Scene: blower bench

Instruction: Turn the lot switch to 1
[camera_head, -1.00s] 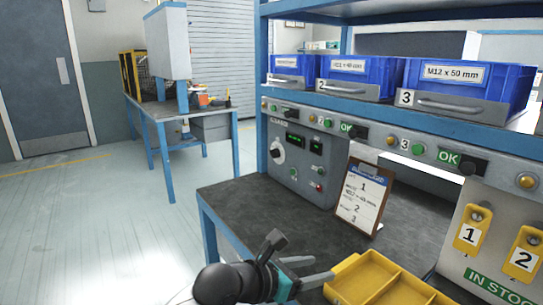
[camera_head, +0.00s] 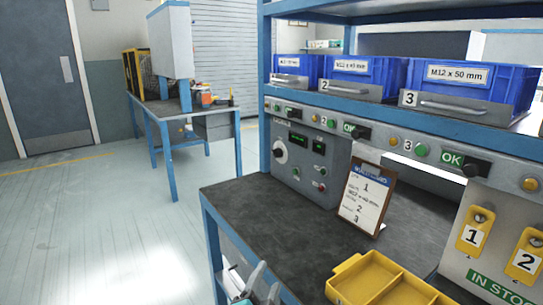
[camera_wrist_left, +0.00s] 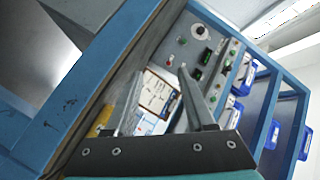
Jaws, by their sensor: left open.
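The switch, a round white dial with a dark knob (camera_head: 281,152), is at the upper left of the grey control box (camera_head: 310,165) on the bench; which mark it points to is too small to read. The dial also shows in the left wrist view (camera_wrist_left: 201,31), beyond the fingers. My left gripper (camera_head: 260,283) is at the bottom edge of the head view, partly cut off, by the bench's front left edge and well apart from the dial. In the wrist view its fingers (camera_wrist_left: 160,72) are spread with nothing between them. My right gripper is not in view.
A clipboard (camera_head: 364,201) leans beside the control box. A yellow tray (camera_head: 350,287) sits at the bench's front. Blue bins (camera_head: 460,83) stand on the shelf above. The dark bench top (camera_head: 255,207) is clear in front of the box.

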